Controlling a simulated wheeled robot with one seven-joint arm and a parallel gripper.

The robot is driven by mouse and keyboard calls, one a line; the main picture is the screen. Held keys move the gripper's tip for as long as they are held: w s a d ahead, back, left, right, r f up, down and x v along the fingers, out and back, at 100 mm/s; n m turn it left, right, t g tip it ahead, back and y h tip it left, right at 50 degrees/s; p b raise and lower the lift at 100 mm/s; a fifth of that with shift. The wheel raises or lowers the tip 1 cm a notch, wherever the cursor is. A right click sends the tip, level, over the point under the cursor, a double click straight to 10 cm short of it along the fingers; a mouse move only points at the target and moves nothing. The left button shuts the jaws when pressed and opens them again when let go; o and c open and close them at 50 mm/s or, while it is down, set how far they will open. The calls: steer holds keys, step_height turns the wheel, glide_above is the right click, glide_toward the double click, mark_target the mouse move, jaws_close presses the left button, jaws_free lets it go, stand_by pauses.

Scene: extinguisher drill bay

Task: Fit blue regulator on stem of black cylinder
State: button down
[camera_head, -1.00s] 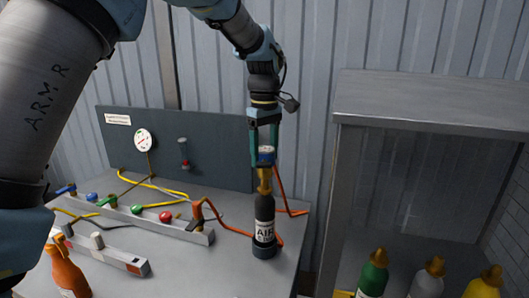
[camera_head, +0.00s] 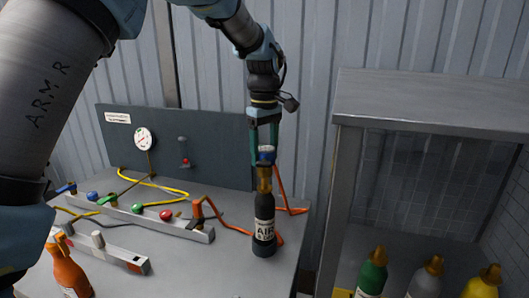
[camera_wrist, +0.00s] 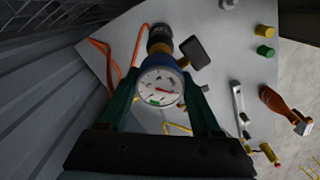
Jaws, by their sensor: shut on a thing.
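The black cylinder (camera_head: 264,215), labelled AIR, stands upright in a dark ring holder on the bench, with a brass stem (camera_head: 264,180) on top. My gripper (camera_head: 265,151) points straight down above it, shut on the blue regulator (camera_head: 266,155). In the head view the regulator sits at the top of the brass stem and seems to touch it; I cannot tell how deeply it is seated. In the wrist view the regulator's white gauge face (camera_wrist: 161,87) shows between my green fingers, with the blue body behind it. The cylinder is mostly hidden there.
A rail (camera_head: 150,219) with blue, green and red knobs lies left of the cylinder, with orange and yellow hoses around it. An orange bottle (camera_head: 67,270) stands front left. A grey cabinet (camera_head: 430,100) with green, silver and yellow bottles is at right.

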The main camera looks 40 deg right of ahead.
steer(key=shift+f, duration=0.2)
steer(key=shift+f+b, duration=0.45)
steer(key=shift+f, duration=0.25)
steer(key=shift+f, duration=1.05)
stand_by(1.4)
jaws_free()
steer(key=shift+b, duration=0.3)
step_height(320, 180, up, 11)
steer(key=shift+f+b, duration=0.1)
steer(key=shift+b, duration=1.15)
steer(key=shift+w, duration=0.1)
